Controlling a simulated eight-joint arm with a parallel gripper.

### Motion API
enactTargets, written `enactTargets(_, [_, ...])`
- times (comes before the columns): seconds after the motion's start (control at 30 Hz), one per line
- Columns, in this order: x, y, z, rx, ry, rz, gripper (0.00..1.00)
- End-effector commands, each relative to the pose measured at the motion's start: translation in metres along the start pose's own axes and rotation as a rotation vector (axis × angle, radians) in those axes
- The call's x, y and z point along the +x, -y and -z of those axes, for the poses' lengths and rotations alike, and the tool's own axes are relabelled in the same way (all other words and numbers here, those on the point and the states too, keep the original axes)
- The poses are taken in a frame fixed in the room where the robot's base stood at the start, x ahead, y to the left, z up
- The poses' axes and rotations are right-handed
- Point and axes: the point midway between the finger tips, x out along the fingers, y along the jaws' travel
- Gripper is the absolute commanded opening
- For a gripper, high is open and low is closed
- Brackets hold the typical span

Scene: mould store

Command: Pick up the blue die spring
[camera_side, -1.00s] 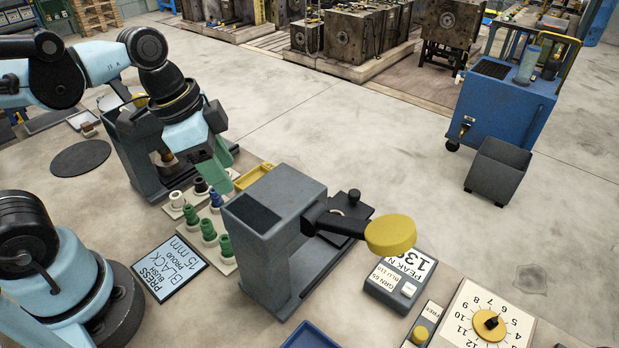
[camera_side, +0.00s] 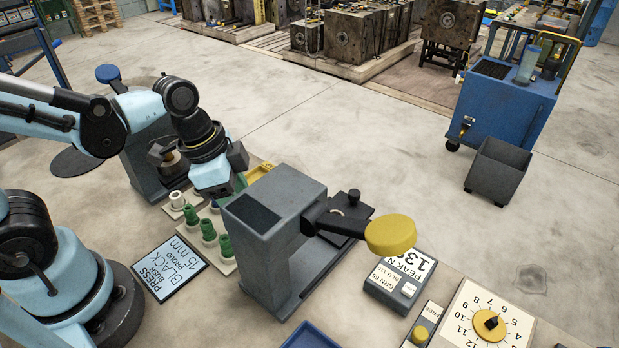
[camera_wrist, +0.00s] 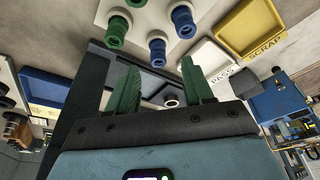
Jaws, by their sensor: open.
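In the wrist view, two blue die springs stand on a pale board (camera_wrist: 140,12): one blue spring (camera_wrist: 183,20) at the top and another blue spring (camera_wrist: 157,52) just below it. In the side view, a small part of a blue spring (camera_side: 215,205) shows below my wrist. My gripper (camera_wrist: 160,75) has green fingers, spread apart with nothing between them. In the wrist view, the springs lie beyond the fingertips, not between them. In the side view, my gripper (camera_side: 240,183) is over the back of the board, partly hidden by my wrist and the grey press.
A grey press (camera_side: 275,215) with a yellow-knobbed lever stands close on the right. The wrist view shows a yellow SCRAP tray (camera_wrist: 222,42) and a white PASS tray (camera_wrist: 190,52).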

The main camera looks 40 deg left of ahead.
Motion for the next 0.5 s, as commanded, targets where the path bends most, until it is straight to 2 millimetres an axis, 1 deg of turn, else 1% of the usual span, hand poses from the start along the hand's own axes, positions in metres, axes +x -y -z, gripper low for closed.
enactTargets(0.17, [0.011, -0.001, 0.002, 0.002, 0.000, 0.000, 0.51])
enactTargets(0.5, [0.041, -0.002, 0.004, 0.001, -0.001, 0.000, 0.51])
